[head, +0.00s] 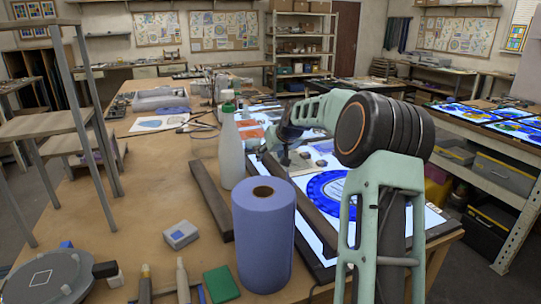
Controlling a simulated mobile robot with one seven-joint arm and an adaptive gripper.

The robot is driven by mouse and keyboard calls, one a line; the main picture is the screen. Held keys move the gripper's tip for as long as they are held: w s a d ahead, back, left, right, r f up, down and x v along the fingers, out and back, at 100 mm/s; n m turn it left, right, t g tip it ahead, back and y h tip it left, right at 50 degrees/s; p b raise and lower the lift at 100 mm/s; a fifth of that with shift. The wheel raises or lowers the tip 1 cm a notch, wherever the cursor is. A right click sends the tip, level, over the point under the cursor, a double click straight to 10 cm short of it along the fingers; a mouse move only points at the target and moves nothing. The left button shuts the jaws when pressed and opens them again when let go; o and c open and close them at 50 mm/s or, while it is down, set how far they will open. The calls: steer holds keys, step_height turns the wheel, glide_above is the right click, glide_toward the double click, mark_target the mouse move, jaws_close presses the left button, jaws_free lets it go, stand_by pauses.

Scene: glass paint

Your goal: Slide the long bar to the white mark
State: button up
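A long dark bar (310,212) lies along the left part of the lit panel (435,215), running from the far left toward the near right. A second dark bar (211,200) lies on the wooden bench, left of the white bottle. My gripper (285,160) points down near the far end of the bar on the panel. It is small and dark here, so its fingers and any contact with the bar cannot be made out. I cannot clearly pick out a white mark on the panel.
A blue paper roll (264,235) and a white bottle (231,150) stand upright beside the bar on the panel. A small grey box (180,235), a green block (221,285) and a round dark plate (48,279) are on the near bench.

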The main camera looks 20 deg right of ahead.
steer(key=shift+d, duration=0.1)
steer(key=v, duration=1.2)
steer(key=shift+a+p, duration=0.2)
steer(key=shift+p, duration=0.15)
